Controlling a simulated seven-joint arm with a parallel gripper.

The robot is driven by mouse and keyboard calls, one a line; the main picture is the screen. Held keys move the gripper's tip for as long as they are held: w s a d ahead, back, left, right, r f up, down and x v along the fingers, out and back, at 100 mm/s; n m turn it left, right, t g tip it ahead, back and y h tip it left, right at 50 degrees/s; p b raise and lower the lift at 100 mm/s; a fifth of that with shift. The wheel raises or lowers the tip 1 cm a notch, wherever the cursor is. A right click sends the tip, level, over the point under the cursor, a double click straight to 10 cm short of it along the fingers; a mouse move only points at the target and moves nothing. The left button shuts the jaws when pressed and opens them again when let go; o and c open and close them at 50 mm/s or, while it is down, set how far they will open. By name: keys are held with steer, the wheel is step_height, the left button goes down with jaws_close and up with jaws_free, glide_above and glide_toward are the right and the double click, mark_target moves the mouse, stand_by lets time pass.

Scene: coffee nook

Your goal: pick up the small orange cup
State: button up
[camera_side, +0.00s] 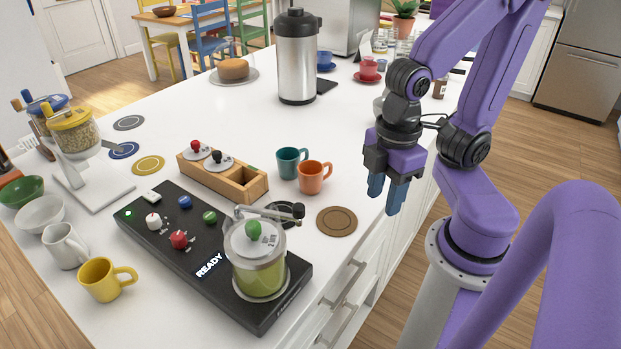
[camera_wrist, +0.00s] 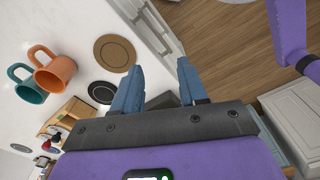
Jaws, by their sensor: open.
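The small orange cup (camera_side: 313,178) stands upright on the white counter, with its handle to the right in the side view. It also shows at the left of the wrist view (camera_wrist: 57,76). A teal cup (camera_side: 290,163) stands close beside it, to its left and a little behind. My gripper (camera_side: 386,198) hangs to the right of the orange cup, near the counter's edge, with its blue fingers pointing down. In the wrist view the two fingers (camera_wrist: 157,82) are apart with nothing between them. The gripper is not touching either cup.
A brown round coaster (camera_side: 337,221) lies in front of the orange cup. A wooden box (camera_side: 222,178) stands left of the cups. A black machine (camera_side: 200,260) with a green-filled jar (camera_side: 258,262) is nearer. A steel flask (camera_side: 297,60) stands behind. Counter right of the cups is clear.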

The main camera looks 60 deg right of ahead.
step_height(320, 180, up, 7)
steer(key=n, duration=0.4)
glide_above(330, 163)
steer(key=f, duration=0.8)
steer(key=d+f, duration=0.1)
steer(key=f, duration=0.3)
steer(key=shift+w, duration=0.1)
steer(key=shift+a+f, duration=0.15)
steer(key=shift+f, duration=2.45)
steer(key=shift+w, duration=0.1)
jaws_close()
